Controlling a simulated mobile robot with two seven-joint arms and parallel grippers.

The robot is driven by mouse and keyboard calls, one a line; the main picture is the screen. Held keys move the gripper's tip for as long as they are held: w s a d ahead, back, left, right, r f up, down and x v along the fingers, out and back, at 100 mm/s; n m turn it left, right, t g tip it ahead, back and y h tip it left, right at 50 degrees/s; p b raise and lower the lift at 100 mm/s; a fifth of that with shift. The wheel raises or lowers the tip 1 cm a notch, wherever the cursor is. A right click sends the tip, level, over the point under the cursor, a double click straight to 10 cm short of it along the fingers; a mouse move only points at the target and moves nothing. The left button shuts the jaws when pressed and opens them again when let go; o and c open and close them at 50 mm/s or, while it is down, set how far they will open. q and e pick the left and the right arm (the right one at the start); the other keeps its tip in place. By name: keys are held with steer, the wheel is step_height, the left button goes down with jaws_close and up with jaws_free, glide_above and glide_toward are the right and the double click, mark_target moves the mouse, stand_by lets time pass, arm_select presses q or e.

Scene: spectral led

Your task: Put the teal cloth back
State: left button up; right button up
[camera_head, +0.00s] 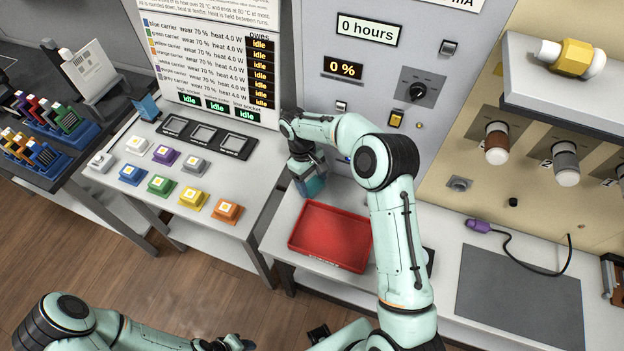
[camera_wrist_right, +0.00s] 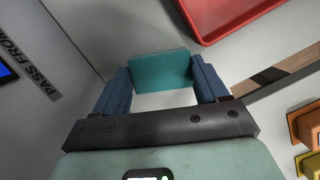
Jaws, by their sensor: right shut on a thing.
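The teal cloth (camera_wrist_right: 160,71) is a small flat teal piece held between the two blue fingers of my right gripper (camera_wrist_right: 161,85) in the right wrist view.
A red tray (camera_head: 331,237) lies on the white bench beside my right gripper, and it looks empty. Several coloured carriers, such as the orange one (camera_head: 227,211), stand on the left table. A black socket strip (camera_head: 205,136) lies behind them. A grey mat (camera_head: 520,298) is at right.

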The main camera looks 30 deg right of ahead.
steer(key=o, duration=1.1)
steer(key=p+v, duration=0.1)
steer(key=v, duration=0.6)
steer(key=shift+w+r, duration=0.15)
steer(key=shift+r, duration=0.2)
